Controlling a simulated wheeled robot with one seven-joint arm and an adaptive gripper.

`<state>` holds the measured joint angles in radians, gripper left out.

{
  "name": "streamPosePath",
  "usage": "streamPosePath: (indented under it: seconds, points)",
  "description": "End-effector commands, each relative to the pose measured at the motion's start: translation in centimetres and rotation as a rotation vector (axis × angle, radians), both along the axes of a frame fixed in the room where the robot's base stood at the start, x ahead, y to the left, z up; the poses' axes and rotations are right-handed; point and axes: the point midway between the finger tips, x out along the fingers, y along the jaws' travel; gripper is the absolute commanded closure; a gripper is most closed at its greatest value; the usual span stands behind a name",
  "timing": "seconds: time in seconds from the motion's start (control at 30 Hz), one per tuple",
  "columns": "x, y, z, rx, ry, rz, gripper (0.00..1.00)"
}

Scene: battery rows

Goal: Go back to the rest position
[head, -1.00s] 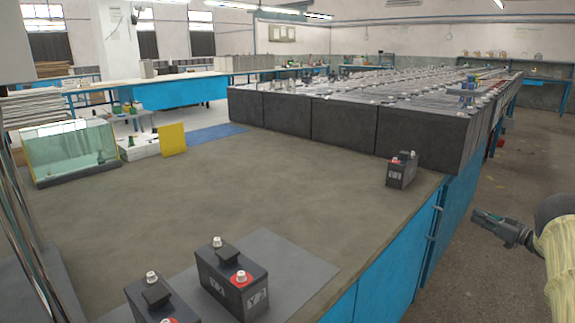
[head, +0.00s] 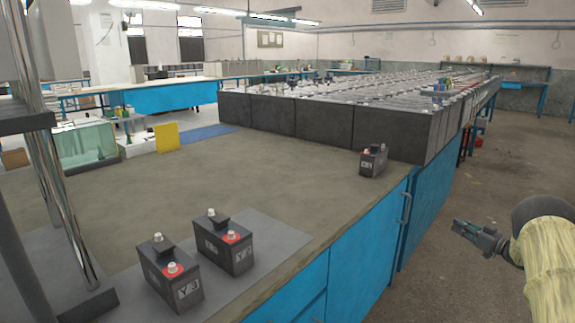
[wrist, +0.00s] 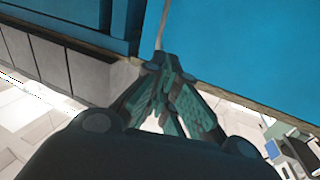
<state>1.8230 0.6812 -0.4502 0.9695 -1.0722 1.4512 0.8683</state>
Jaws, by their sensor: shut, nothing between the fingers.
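My gripper (head: 478,236) is out over the floor to the right of the bench in the head view, clear of the bench edge. Its fingers are together and hold nothing. In the wrist view the closed fingers (wrist: 172,100) show before the blue bench front (wrist: 235,50). My forearm, in a pale yellow sleeve, shows at the right edge of the head view.
On the bench top (head: 200,175) stand two dark batteries (head: 170,275) (head: 223,245) on a grey mat, and a third battery (head: 373,160) near the far right corner. A long row of large dark cells (head: 320,125) lies behind. The floor (head: 500,165) at right is open.

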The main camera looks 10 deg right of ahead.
Motion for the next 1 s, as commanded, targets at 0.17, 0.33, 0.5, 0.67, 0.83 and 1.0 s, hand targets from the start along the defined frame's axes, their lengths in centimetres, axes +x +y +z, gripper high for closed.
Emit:
streamPosePath:
  seconds: [0.17, 0.33, 0.5, 0.67, 0.83, 1.0]
  points:
    - [0.7, 2.7, -2.6, 0.029, 0.021, -0.051, 1.00]
    - [1.1, 6.2, -6.5, 0.062, 0.061, -0.113, 1.00]
    - [0.4, 11.7, -12.7, 0.105, 0.148, -0.200, 1.00]
    - [-1.8, 18.2, -18.9, 0.125, 0.273, -0.282, 1.00]
    - [-5.7, 25.3, -24.6, 0.123, 0.424, -0.342, 1.00]
    - [-11.1, 32.0, -29.3, 0.101, 0.588, -0.383, 1.00]
